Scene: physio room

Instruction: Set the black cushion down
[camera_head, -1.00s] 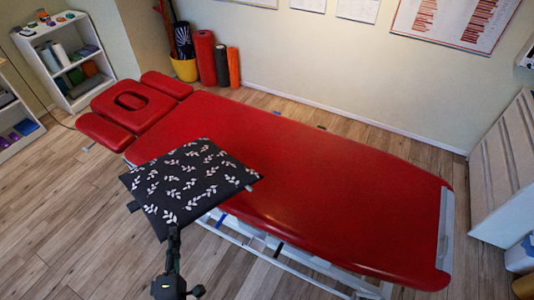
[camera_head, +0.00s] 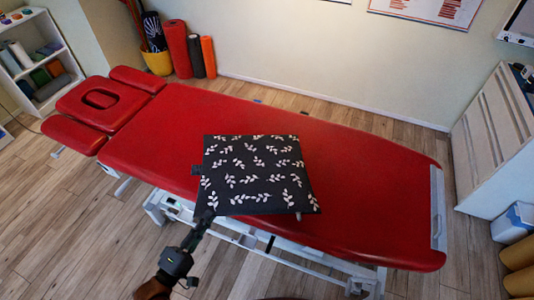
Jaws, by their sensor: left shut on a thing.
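The black cushion (camera_head: 258,176) has white leaf sprigs and shows flat and square over the near middle of the red treatment table (camera_head: 370,190). My left gripper (camera_head: 208,213) is shut on the cushion at its near left corner. The fingers are largely hidden by the cushion. The cushion's near edge reaches past the table's near edge. I cannot tell whether its underside touches the table top. My right gripper is not in view.
The table's headrest (camera_head: 100,99) with side armrests is at the left. The table top right of the cushion is bare. Rolled mats (camera_head: 177,48) stand by the back wall, a white shelf (camera_head: 35,60) at the far left, and a white slatted panel (camera_head: 495,140) at the right.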

